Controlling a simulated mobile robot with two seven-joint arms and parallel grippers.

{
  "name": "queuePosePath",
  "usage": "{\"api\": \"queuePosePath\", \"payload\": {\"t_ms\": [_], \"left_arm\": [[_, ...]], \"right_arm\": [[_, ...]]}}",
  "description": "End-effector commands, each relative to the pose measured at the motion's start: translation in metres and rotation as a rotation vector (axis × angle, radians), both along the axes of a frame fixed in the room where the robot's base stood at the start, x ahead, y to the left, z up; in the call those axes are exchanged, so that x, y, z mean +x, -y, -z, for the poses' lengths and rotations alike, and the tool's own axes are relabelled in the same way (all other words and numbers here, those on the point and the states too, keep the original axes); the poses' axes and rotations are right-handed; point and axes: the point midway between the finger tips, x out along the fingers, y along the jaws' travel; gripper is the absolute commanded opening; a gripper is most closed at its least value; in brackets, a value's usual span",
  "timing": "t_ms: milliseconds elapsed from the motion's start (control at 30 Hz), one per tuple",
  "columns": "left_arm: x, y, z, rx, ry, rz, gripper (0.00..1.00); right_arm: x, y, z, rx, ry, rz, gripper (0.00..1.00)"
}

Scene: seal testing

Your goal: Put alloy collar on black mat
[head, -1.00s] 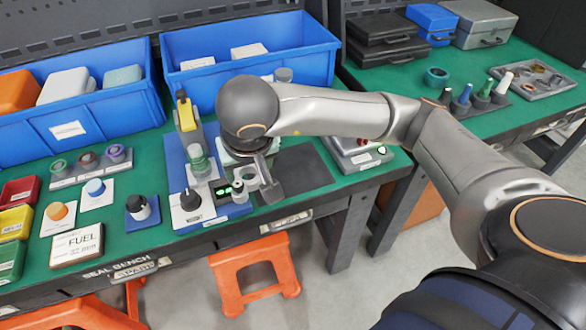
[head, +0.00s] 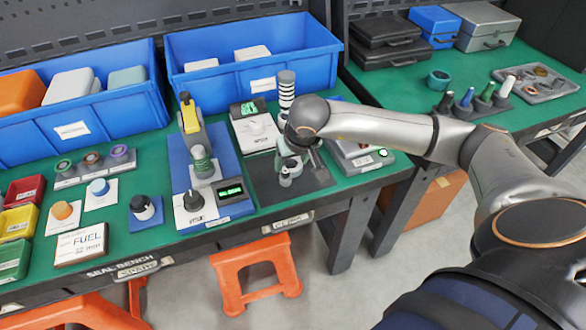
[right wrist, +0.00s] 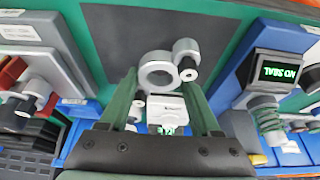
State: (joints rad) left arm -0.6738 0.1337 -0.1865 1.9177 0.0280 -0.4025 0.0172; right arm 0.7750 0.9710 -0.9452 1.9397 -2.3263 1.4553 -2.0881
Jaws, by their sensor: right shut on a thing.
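My right gripper (head: 291,160) is over the black mat (head: 257,188) at the bench's front. The right wrist view shows it shut on the alloy collar (right wrist: 158,72), a light grey ring with a small grey cylinder (right wrist: 187,55) beside it. In the head view the collar is partly hidden by the gripper, with grey metal (head: 286,174) showing below. The bare mat also shows in the right wrist view (right wrist: 140,30). I cannot tell whether the collar touches the mat. My left gripper is not in view.
The blue-based test rig (head: 222,150) with a green-lit readout stands left of the mat. A white scale (head: 257,131) and a banded upright column (head: 287,85) stand behind it. Blue bins (head: 255,70) line the back. The mat's left and front parts are clear.

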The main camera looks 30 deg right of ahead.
Motion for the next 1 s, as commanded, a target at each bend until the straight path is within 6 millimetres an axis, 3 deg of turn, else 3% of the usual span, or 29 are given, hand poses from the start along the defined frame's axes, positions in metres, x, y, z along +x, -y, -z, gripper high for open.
{"api": "queuePosePath", "payload": {"t_ms": [200,633,667,900,1000], "left_arm": [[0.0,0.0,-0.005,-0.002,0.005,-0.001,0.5],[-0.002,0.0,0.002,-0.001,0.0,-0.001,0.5],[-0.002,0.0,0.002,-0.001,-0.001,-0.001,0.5],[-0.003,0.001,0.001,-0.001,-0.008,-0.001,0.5],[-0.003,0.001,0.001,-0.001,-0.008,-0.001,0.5]], "right_arm": [[0.001,0.004,0.03,0.001,-0.003,0.002,0.11],[0.001,0.004,0.039,-0.001,0.001,0.001,0.11],[0.001,0.004,0.039,0.0,-0.001,0.001,0.65],[0.001,0.004,0.038,0.0,-0.002,0.001,0.92],[0.001,0.004,0.038,0.0,-0.002,0.001,0.94]]}}
